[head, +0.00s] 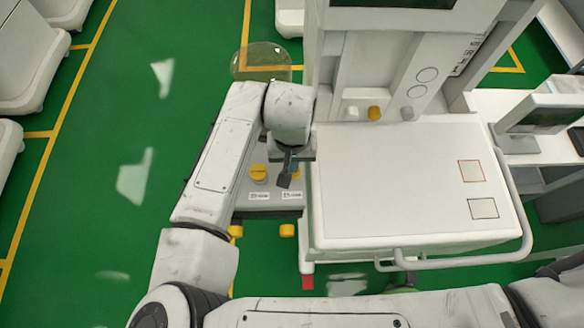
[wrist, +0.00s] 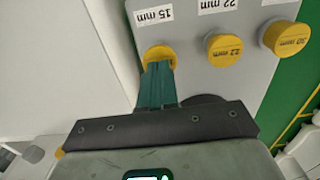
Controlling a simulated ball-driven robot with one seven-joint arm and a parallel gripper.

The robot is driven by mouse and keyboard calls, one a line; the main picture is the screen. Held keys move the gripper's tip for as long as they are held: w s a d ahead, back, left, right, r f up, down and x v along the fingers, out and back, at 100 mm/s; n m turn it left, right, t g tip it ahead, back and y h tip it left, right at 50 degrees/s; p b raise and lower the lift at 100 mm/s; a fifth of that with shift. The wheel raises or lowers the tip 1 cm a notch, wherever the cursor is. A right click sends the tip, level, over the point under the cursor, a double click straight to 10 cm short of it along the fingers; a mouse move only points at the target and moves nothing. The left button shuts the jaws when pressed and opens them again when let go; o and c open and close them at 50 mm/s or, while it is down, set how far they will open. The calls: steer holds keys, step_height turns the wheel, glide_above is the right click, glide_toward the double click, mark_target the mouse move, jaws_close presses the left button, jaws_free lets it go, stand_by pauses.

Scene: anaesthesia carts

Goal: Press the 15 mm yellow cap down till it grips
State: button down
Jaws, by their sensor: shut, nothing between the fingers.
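In the wrist view the 15 mm yellow cap (wrist: 157,53) sits on a grey panel (wrist: 188,20), beside its upside-down "15 mm" label (wrist: 153,15). My gripper (wrist: 157,68) is shut and empty, its green fingertips overlapping the near part of the cap. I cannot tell whether they touch it or how far down the cap sits. In the head view my gripper (head: 284,184) is over the panel next to the cart, and the 15 mm cap appears hidden by it.
The 22 mm yellow cap (wrist: 224,49) and 30 mm yellow cap (wrist: 286,38) stand to the right in the wrist view. In the head view the white cart top (head: 400,190) is close on the right. Green floor (head: 110,150) is open at left.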

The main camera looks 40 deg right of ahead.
steer(key=shift+f+b, duration=0.45)
steer(key=shift+f, duration=0.4)
stand_by(0.6)
steer(key=shift+r, duration=0.1)
stand_by(0.4)
step_height(320, 180, up, 7)
steer(key=p, duration=0.6)
steer(key=shift+p, duration=0.3)
step_height(320, 180, up, 11)
steer(key=b, duration=0.2)
stand_by(0.5)
